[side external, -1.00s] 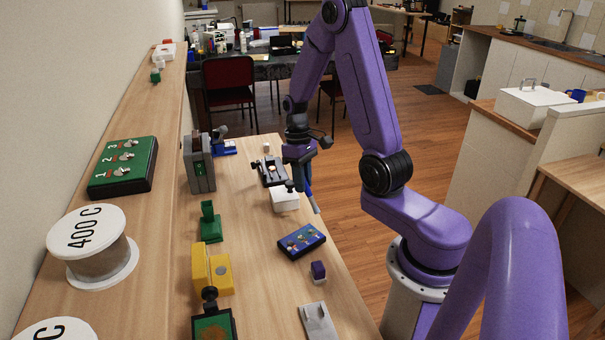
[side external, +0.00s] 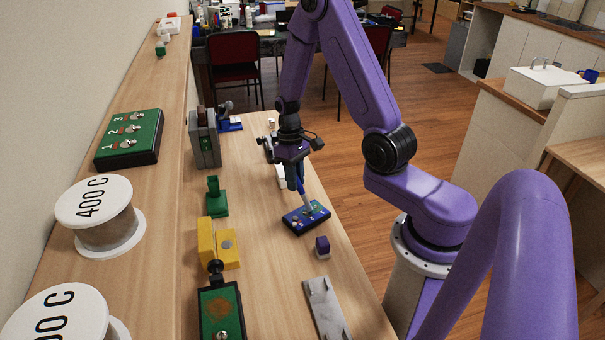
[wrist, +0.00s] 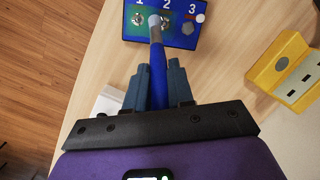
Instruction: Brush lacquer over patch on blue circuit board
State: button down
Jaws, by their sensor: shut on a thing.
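The blue circuit board (side external: 297,226) lies on the wooden bench below my gripper (side external: 296,182). It also shows in the wrist view (wrist: 183,38), with white numbers and round patches. My gripper (wrist: 159,84) is shut on a blue-handled brush (wrist: 158,65), which points down at the board. The brush's pale tip (wrist: 154,21) is over the board, between the left patch (wrist: 138,19) and the middle one, which it partly hides. I cannot tell whether the tip touches the surface.
A white block (side external: 281,176) stands just behind the gripper, partly hidden. A yellow holder (side external: 217,244) and a green stand (side external: 216,197) are to the left.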

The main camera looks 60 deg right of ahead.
jog(key=s+d+r, duration=0.1)
jog(key=d+r, duration=0.3)
jog(key=r, duration=0.4)
jog(key=shift+s, duration=0.4)
dwell(1.0)
jog(key=shift+r, duration=0.1)
